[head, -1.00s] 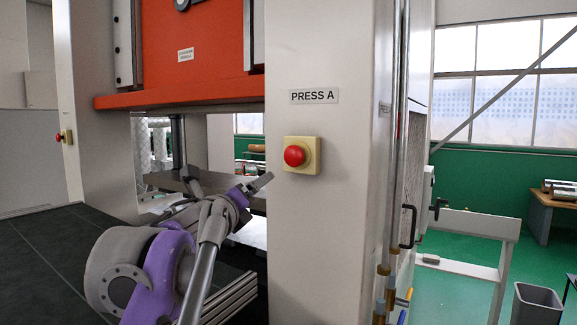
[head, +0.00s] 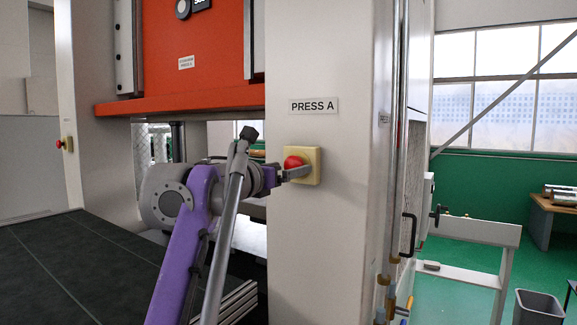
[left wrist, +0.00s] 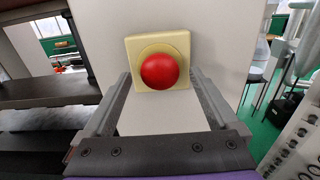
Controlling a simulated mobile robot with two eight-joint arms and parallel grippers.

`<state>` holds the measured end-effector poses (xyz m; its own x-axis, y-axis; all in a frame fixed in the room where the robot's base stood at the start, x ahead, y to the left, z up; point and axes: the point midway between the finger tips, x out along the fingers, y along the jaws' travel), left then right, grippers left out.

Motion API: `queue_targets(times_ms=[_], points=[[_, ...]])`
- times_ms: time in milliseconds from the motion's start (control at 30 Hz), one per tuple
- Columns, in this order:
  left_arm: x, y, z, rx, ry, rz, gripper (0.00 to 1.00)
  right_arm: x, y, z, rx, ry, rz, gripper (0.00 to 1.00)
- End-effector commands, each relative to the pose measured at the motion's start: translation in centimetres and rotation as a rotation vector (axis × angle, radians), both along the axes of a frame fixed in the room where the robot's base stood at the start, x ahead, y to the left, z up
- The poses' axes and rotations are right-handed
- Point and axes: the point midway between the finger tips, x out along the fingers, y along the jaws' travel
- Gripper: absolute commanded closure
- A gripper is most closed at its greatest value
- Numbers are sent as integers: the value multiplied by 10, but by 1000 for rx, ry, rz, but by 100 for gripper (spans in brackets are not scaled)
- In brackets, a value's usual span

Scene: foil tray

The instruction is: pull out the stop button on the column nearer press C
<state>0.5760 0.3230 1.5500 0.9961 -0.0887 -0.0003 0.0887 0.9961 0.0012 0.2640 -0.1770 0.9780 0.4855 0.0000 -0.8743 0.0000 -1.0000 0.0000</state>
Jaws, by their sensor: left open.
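A red mushroom stop button (head: 292,162) sits on a yellow square box (head: 314,158) on the near column (head: 325,225), below a "PRESS A" label (head: 314,105). In the left wrist view the red button (left wrist: 160,71) and its box (left wrist: 183,45) lie straight ahead. My left gripper (head: 296,173) is at the button in the head view and covers its lower part. In the left wrist view its open fingers (left wrist: 161,85) stand on either side of the button, with a gap visible. I cannot tell whether they touch it. My right gripper is not in view.
Another red stop button (head: 60,144) is on the far left column. The orange press ram (head: 190,60) hangs above the dark bed (head: 70,262). Pipes and a black handle (head: 408,235) run along the near column's right side.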

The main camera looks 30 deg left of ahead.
Motion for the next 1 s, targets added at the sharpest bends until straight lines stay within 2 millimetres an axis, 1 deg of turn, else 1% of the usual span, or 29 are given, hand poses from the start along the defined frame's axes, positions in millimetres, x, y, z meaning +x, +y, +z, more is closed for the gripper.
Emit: queue_targets(times_ms=[33, 133, 400, 467, 500, 667, 800, 867, 900, 933, 1000], points=[[4, -1, 1, 0, -1, 0, 6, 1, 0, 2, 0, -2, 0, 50], [9, -1, 0, 0, 0, 1, 6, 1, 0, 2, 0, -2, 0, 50], [9, -1, -1, -1, 0, 1, 6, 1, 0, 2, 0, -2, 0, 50], [9, -1, -1, -1, 0, 1, 17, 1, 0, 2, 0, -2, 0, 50], [9, -1, -1, -1, 0, 1, 24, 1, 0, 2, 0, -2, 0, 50], [9, -1, -1, -1, 0, 1, 53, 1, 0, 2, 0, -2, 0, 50], [9, -1, -1, -1, 0, 1, 78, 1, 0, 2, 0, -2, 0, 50], [9, -1, -1, -1, 0, 1, 89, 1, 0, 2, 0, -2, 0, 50], [9, -1, -1, -1, 0, 1, 96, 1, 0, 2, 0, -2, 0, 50], [9, -1, -1, -1, 0, 1, 100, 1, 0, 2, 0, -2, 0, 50], [9, -1, -1, -1, 0, 1, 100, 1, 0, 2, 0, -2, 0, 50]])
